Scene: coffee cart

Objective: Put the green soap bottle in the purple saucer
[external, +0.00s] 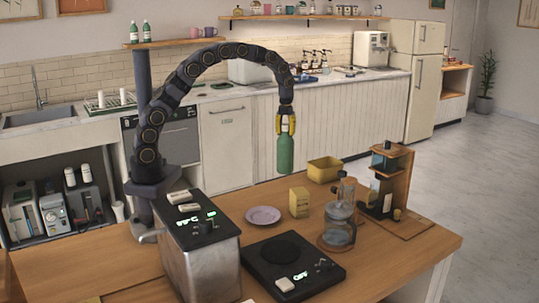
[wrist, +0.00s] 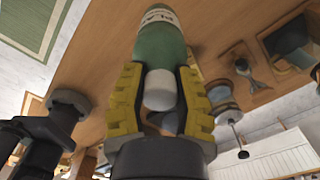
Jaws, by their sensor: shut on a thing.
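My gripper (external: 286,127) is shut on the green soap bottle (external: 286,155) near its top and holds it in the air. The bottle hangs upright, apart from the table. In the wrist view the green bottle (wrist: 162,48) has a white cap (wrist: 160,90) between the yellow pads of my gripper (wrist: 160,100). The pale purple saucer (external: 263,215) lies flat and empty on the wooden table. In the external picture it is below and a little left of the bottle. I cannot make out the saucer in the wrist view.
A yellow box (external: 299,202) stands just right of the saucer. A yellow bin (external: 324,169), a glass jar (external: 339,225) and a wooden coffee stand (external: 386,180) are further right. A black scale (external: 293,268) lies in front. A metal machine (external: 201,255) stands left.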

